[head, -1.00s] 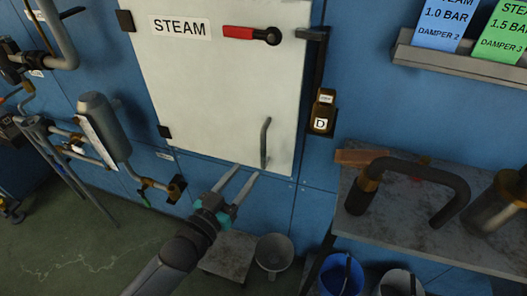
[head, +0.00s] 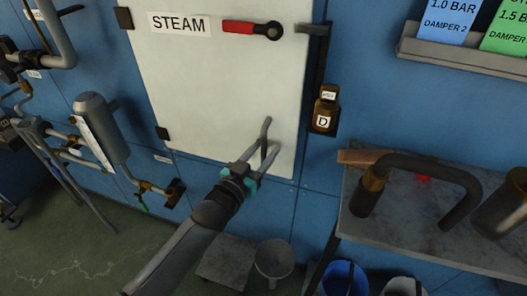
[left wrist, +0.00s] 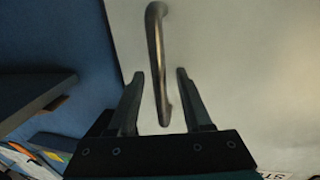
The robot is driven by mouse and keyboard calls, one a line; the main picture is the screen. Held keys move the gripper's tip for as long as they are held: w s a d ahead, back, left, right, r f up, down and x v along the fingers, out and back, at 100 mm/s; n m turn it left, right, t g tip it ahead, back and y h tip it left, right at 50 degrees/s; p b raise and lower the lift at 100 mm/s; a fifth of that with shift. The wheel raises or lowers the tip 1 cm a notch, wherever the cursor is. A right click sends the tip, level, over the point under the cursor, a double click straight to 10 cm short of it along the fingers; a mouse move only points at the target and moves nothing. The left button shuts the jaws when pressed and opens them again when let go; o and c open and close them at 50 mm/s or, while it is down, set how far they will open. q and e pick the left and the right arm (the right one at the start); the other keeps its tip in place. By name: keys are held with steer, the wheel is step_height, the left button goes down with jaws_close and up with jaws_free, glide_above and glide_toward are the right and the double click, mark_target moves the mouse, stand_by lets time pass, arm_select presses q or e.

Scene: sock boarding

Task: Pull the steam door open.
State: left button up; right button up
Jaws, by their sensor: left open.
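The steam door (head: 210,85) is a pale panel with a STEAM label, shut flush against the blue cabinet in the head view. Its grey bar handle (head: 266,137) stands at the lower right of the door. A red-gripped lever (head: 250,28) lies horizontal near the top. My left gripper (head: 259,163) is open at the handle's lower end. In the left wrist view the handle (left wrist: 156,60) runs down between the two open fingers (left wrist: 158,78), with a gap visible on each side. My right gripper is not in view.
A grey bench (head: 440,230) with a dark curved pipe (head: 430,168) stands at the right. Buckets (head: 343,278) sit below the bench. Pipes and a grey cylinder (head: 100,125) are at the left.

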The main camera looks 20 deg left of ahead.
arm_select(q)
steer(key=shift+c, duration=0.4)
jaws_close()
stand_by(0.9)
